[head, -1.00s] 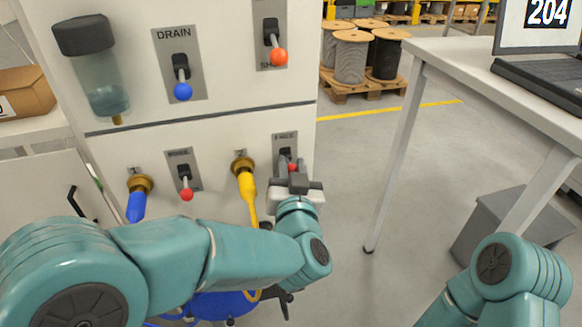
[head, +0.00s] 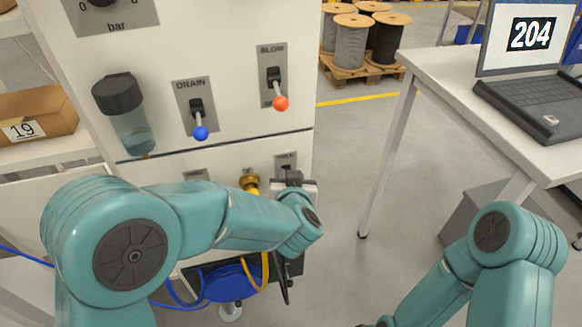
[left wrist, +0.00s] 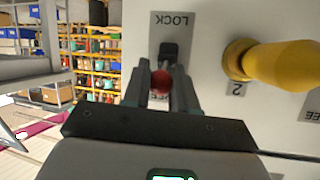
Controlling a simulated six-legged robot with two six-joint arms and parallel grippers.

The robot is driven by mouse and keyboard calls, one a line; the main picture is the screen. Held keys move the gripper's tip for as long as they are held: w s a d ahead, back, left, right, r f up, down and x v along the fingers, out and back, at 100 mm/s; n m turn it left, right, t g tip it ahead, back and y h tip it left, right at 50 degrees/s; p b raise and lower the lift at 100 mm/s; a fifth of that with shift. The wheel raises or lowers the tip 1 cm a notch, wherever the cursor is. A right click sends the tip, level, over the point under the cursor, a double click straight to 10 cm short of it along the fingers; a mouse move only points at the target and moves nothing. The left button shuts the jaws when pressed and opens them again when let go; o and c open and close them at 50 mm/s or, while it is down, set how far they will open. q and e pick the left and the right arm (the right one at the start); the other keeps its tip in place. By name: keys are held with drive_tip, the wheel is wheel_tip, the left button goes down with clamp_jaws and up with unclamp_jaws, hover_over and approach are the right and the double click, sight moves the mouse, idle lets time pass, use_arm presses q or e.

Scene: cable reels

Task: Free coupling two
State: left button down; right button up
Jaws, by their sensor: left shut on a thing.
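Coupling two is a brass socket (head: 250,180) with a yellow hose end in it, low on the white panel; my left arm hides most of the hose. The left wrist view shows the brass collar (left wrist: 238,60) and yellow hose end (left wrist: 282,65) beside the mark 2. To the right of the coupling in the head view is its lever, mostly hidden there by my left gripper (head: 294,184). In the left wrist view the gripper is shut on the red-knobbed lever (left wrist: 161,82), the knob lying on the side away from the LOCK label. The right gripper is out of view.
Above are the DRAIN lever (head: 200,132) with a blue knob and the BLOW lever (head: 280,102) with an orange-red knob. A white table (head: 435,65) with a laptop stands right; open floor lies between.

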use_arm(q)
drive_tip(key=c, duration=0.9)
unclamp_jaws()
drive_tip(key=shift+w, duration=0.1)
drive_tip(key=p+v, duration=0.1)
drive_tip(key=v, duration=1.5)
drive_tip(key=shift+r, duration=0.1)
